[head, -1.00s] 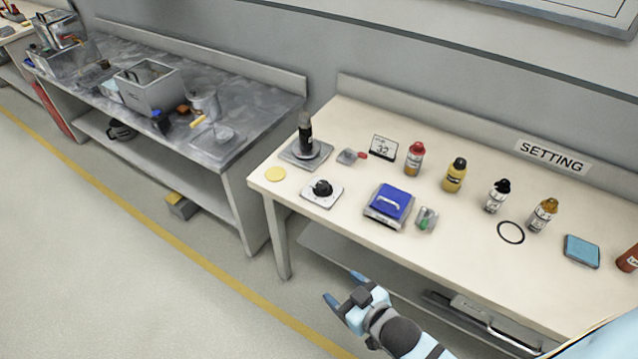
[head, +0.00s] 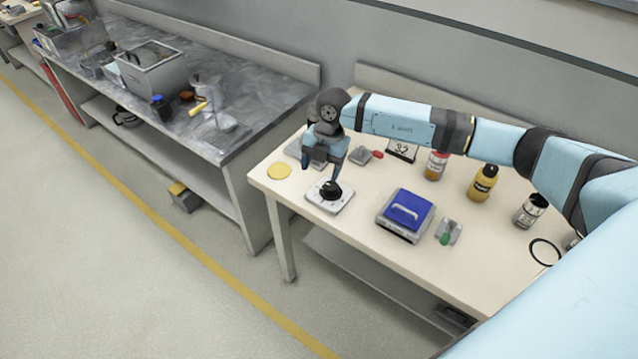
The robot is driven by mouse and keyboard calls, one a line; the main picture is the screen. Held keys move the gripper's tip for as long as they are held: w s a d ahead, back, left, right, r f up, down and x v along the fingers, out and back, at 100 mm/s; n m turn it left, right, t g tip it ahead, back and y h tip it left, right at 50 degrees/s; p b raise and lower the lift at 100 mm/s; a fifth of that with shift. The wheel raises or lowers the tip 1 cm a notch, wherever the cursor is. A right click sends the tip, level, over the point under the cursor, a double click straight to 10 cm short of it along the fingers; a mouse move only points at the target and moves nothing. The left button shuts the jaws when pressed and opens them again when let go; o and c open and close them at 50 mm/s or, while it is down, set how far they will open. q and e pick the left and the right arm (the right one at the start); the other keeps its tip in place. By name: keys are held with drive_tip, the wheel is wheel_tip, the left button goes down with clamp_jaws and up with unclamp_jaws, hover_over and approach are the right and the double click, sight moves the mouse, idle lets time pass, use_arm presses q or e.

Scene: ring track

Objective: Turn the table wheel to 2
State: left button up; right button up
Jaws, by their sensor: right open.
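The table wheel appears to be the black knob (head: 330,190) on a square white plate (head: 322,205) near the front left of the cream table (head: 345,232). Its scale marks are too small to read. My right gripper (head: 321,171) is open and points down just above and behind the knob, with one blue finger close to the knob's top. I cannot tell whether it touches. My left gripper is out of view.
A blue-topped box (head: 408,212) and a small green-knobbed device (head: 447,232) stand right of the wheel. A yellow disc (head: 279,171) lies to its left.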

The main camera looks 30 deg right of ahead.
drive_tip(key=r+h, duration=0.2)
hover_over(331, 185)
drive_tip(key=m, duration=0.1)
wheel_tip(331, 185, down, 14)
drive_tip(key=shift+p, duration=0.4)
drive_tip(key=shift+c, duration=0.5)
drive_tip(key=c, duration=0.8)
drive_tip(key=shift+c, duration=0.2)
